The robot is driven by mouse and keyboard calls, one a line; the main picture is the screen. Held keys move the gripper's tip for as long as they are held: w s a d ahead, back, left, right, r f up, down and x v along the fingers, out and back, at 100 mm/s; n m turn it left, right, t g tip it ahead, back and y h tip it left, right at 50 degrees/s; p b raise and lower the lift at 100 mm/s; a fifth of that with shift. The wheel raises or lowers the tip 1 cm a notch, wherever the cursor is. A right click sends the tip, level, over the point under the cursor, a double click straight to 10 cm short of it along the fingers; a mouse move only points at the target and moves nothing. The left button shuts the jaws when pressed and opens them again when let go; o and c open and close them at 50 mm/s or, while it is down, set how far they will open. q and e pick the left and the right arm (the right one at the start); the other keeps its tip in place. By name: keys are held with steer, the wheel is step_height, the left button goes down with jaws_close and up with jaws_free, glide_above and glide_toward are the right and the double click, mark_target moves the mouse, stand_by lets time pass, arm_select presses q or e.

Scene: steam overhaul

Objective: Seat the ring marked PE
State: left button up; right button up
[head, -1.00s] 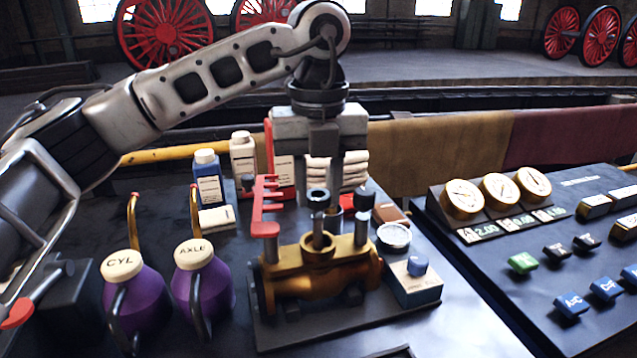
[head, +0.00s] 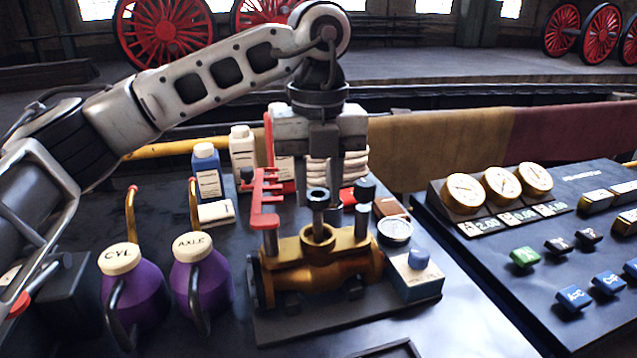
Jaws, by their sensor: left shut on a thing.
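My left gripper (head: 335,180) points straight down behind and above the brass valve body (head: 320,268). Its jaws are shut on a small part, mostly hidden by the fingers and the posts in front. The brass body lies on a dark base plate and has a round raised opening (head: 318,233) on top. A grey post with a dark ring-shaped top (head: 318,195) rises there, close in front of the left finger; I cannot tell whether they touch. Another capped post (head: 364,190) stands to the right. No PE mark is readable on any ring. My right gripper is not in view.
A red stepped bracket (head: 264,200) stands left of the fingers. Purple CYL (head: 135,290) and AXLE (head: 200,280) cans are at left, bottles (head: 207,175) behind. A blue-grey box (head: 415,275) and round gauge (head: 395,231) are right. A button panel (head: 560,250) lies farther right.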

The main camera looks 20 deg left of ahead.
arm_select(q)
steer(key=shift+f, duration=0.15)
steer(key=shift+f+b, duration=0.55)
steer(key=shift+f, duration=0.15)
stand_by(0.3)
steer(key=shift+f+b, duration=0.4)
steer(key=shift+b, duration=0.05)
steer(key=shift+f, duration=0.15)
steer(key=shift+f+b, duration=0.6)
steer(key=shift+f, duration=0.1)
steer(key=shift+f, duration=0.1)
stand_by(0.4)
